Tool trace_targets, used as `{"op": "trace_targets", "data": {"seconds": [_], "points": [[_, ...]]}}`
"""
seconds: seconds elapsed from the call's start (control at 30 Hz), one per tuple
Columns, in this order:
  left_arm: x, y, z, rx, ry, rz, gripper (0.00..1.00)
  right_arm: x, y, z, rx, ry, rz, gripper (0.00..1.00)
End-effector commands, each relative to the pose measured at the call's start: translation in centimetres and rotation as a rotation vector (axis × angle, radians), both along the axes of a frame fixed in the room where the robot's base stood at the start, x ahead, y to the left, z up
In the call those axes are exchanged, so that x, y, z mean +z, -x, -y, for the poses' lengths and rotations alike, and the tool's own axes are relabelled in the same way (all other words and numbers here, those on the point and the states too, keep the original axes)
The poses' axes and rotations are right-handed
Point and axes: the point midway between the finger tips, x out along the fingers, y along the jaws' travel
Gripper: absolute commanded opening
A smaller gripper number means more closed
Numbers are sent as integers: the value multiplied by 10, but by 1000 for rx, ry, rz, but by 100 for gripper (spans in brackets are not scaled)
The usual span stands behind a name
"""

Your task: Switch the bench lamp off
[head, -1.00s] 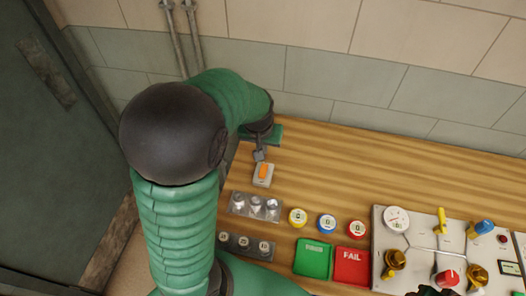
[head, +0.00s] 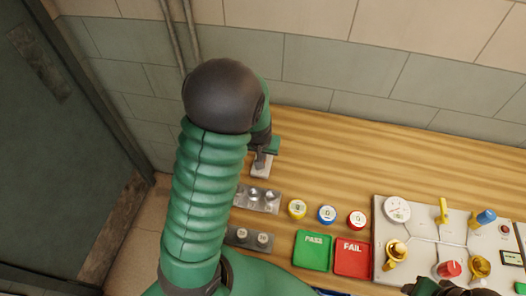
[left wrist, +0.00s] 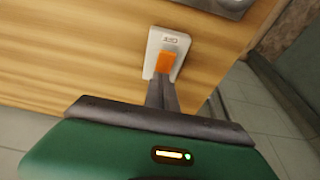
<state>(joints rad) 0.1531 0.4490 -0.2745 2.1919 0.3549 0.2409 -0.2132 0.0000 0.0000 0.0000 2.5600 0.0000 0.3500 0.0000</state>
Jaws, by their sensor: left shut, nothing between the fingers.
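The bench lamp switch is a small pale plate (head: 261,171) with an orange rocker, on the wooden bench near its left end. In the left wrist view the plate (left wrist: 155,42) carries a label that seems to read OFF, and the orange rocker (left wrist: 165,62) is right ahead of my fingertips. My left gripper (head: 262,158) is shut and empty, over the switch in the head view. Its fingertips (left wrist: 161,80) meet the rocker's near edge in the picture; I cannot tell whether they touch. The rocker is hidden in the head view. No lamp shows.
Metal knob plates (head: 262,198) lie just in front of the switch. Yellow, blue and red round pieces (head: 327,214), a green PASS tray (head: 313,252), a red FAIL tray (head: 351,258) and a valve panel (head: 423,213) stand to the right. The bench's back strip is clear.

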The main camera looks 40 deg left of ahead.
Motion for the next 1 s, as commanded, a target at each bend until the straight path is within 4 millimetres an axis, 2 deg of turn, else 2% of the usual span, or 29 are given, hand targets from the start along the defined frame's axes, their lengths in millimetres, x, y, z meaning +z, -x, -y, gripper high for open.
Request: {"op": "trace_targets", "data": {"seconds": [0.27,0.6,0.73,0.87,0.9,1.0], "points": [[4,10,6,-1,-1,1,0,4,0,0,0,0,0,46],[7,10,6,-1,-1,1,0,6,0,0,0,0,0,46],[26,6,5,-2,0,1,0,25,0,0,0,0,0,46],[58,-3,2,-3,0,1,0,57,0,0,0,0,0,46],[60,-2,3,-7,-1,5,0,46,-1,0,0,0,2,46],[84,0,5,-6,-1,6,0,47,0,0,0,0,0,46]]}}
